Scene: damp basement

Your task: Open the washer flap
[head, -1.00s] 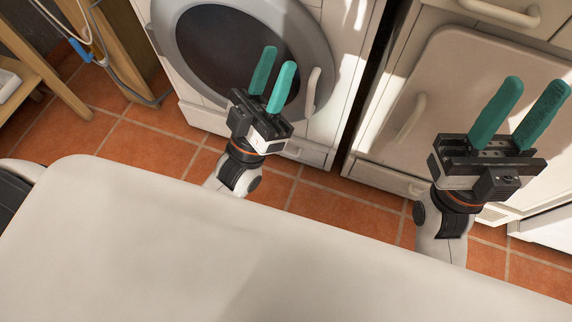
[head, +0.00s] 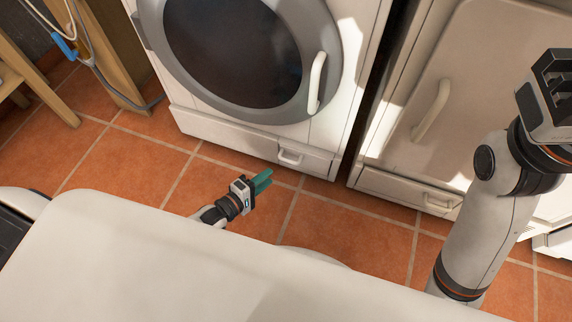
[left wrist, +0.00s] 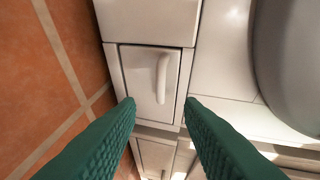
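The washer flap (head: 305,158) is a small white panel low on the right of the washer front, with a pale bar handle (head: 290,156). It looks shut, flush with the front. In the left wrist view the flap (left wrist: 140,62) and its handle (left wrist: 162,78) lie ahead, beyond and between the fingertips. My left gripper (head: 268,178) is low near the floor, in front of the flap and apart from it. Its teal fingers (left wrist: 160,102) are spread with nothing between them. My right gripper (head: 552,95) is cut off at the right edge; its fingers are out of view.
The washer (head: 335,120) has a round dark door (head: 232,50) with its own handle (head: 316,82) above the flap. A beige appliance (head: 470,90) stands to its right. A wooden stand (head: 110,60) with hoses is at left. Tiled floor (head: 130,165) is clear before the washer.

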